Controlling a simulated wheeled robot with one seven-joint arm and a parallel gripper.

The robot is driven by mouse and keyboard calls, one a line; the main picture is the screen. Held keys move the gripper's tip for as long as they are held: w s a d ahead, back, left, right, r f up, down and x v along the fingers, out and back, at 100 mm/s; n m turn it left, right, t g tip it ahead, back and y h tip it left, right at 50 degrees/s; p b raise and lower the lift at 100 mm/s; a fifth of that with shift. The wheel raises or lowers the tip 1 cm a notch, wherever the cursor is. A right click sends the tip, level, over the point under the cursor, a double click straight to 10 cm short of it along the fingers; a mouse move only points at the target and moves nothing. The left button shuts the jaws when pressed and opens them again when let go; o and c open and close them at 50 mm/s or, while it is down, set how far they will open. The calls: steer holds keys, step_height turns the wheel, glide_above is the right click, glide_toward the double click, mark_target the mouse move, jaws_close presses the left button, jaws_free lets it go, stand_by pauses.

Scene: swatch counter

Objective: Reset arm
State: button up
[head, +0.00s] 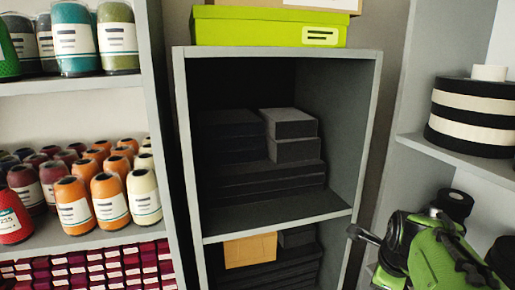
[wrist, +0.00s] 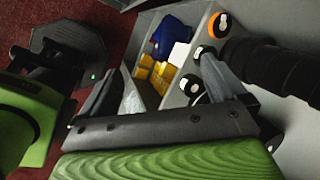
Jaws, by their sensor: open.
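My gripper (wrist: 160,66) is open in the wrist view. Its two dark fingers stand apart, with nothing held between them. Beyond the fingers is a grey bin (wrist: 146,91) with yellow blocks (wrist: 157,72), a blue item (wrist: 170,37) and a white item in it. In the head view, my green and black arm is folded at the lower right, in front of the right shelf. I cannot make out the fingertips there.
A grey cabinet (head: 349,135) with dark boxes stands in the middle, a lime green box (head: 265,27) on top. Thread spools (head: 75,204) fill the left shelves. A striped round box (head: 471,117) sits on the right shelf. Dark rolls (wrist: 285,70) are close to my right finger.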

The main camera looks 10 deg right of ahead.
steer(key=s+a+n+y, duration=0.1)
steer(key=s+a+n, duration=0.6)
steer(key=a+n, duration=0.3)
steer(key=s+a+r+n+t+y, duration=0.1)
steer(key=s+a+n, duration=0.7)
steer(key=n, duration=0.9)
steer(key=shift+s+a+t, duration=0.15)
steer(key=shift+a+t, duration=0.15)
steer(key=shift+a, duration=0.65)
